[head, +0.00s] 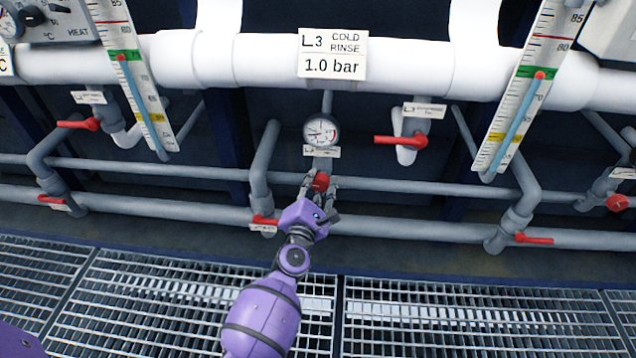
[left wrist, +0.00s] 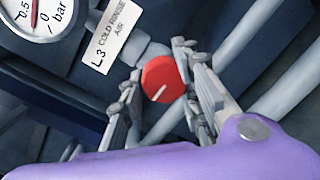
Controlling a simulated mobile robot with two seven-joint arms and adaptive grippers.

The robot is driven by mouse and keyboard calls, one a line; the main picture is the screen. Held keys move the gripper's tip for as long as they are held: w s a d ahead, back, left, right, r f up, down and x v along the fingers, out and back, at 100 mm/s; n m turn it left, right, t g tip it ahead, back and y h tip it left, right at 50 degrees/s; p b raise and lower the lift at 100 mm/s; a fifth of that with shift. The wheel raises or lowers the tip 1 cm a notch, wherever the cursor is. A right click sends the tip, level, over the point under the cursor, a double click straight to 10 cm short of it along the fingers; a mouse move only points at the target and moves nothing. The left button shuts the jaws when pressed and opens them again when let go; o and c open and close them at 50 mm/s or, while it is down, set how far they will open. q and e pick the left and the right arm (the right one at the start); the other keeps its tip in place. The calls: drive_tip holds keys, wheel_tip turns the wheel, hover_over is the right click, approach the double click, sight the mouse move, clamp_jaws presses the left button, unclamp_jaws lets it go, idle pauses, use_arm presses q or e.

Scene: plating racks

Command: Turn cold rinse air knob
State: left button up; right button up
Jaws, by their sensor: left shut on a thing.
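The cold rinse air knob (head: 320,181) is a red round knob on a grey pipe, below a small round pressure gauge (head: 321,132). In the left wrist view the knob (left wrist: 161,80) shows a white pointer line slanting on its face. A label reading "L3 COLD RINSE AIR" (left wrist: 113,38) is beside it. My left gripper (head: 319,187) reaches up to the knob. In the left wrist view its fingers (left wrist: 158,92) stand on both sides of the knob and are shut on it. My right gripper is not in view.
A sign reading "L3 COLD RINSE 1.0 bar" (head: 332,54) hangs on the thick white pipe above. Red lever valves (head: 401,141) (head: 265,220) are on nearby pipes. Tall thermometer scales (head: 523,88) (head: 134,75) stand at both sides. Metal floor grating (head: 450,310) lies below.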

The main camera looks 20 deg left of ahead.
use_arm(q)
drive_tip(key=shift+r, duration=0.25)
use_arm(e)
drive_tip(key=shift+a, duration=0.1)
